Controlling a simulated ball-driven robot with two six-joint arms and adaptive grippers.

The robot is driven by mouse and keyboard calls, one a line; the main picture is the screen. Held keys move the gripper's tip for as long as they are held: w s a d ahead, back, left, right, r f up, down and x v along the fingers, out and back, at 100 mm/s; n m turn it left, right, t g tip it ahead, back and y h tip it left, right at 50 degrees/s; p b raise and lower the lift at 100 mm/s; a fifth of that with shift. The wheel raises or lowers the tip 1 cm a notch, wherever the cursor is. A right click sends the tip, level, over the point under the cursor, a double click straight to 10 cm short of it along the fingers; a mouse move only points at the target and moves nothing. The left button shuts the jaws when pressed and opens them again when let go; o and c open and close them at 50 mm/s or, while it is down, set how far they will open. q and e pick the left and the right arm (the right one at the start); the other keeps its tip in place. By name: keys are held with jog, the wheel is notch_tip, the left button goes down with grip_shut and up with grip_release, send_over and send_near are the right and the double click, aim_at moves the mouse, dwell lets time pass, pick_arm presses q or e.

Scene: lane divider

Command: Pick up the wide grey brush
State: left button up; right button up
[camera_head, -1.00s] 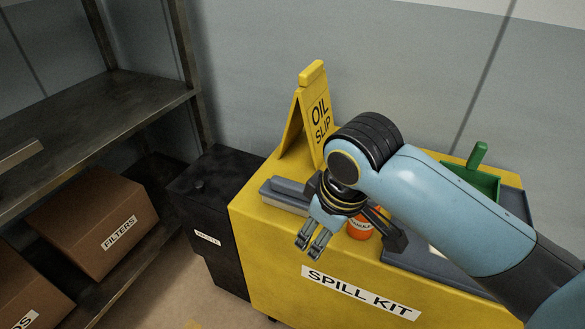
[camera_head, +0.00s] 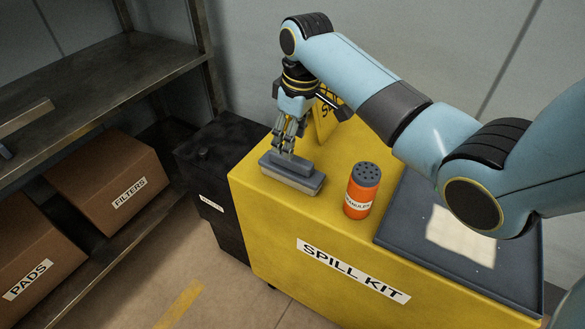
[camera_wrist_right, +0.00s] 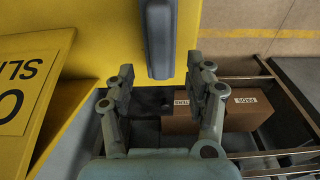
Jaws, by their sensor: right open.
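The wide grey brush (camera_head: 291,180) lies on the yellow spill kit top near its left end. It also shows in the wrist view (camera_wrist_right: 160,35), where its near end reaches the gap between my fingertips. My right gripper (camera_head: 285,152) is open and points down at the brush, with its fingers at the brush's upper back side. In the wrist view the right gripper (camera_wrist_right: 161,72) has its two fingers spread apart, one to each side of the brush's end. Whether they touch the brush I cannot tell. My left gripper is out of view.
An orange canister (camera_head: 360,192) stands right of the brush. A dark tray (camera_head: 400,225) with a pale pad lies further right. The yellow oil slip sign (camera_head: 325,122) stands behind my gripper. A black bin (camera_head: 212,165) and shelves with boxes (camera_head: 110,185) are at the left.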

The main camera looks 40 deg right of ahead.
aim_at(291, 169)
jog(key=shift+d+f, duration=0.1)
jog(key=shift+f, duration=0.65)
jog(key=f, duration=0.4)
jog(key=shift+w+f, duration=0.2)
jog(key=shift+f, duration=0.2)
grip_shut()
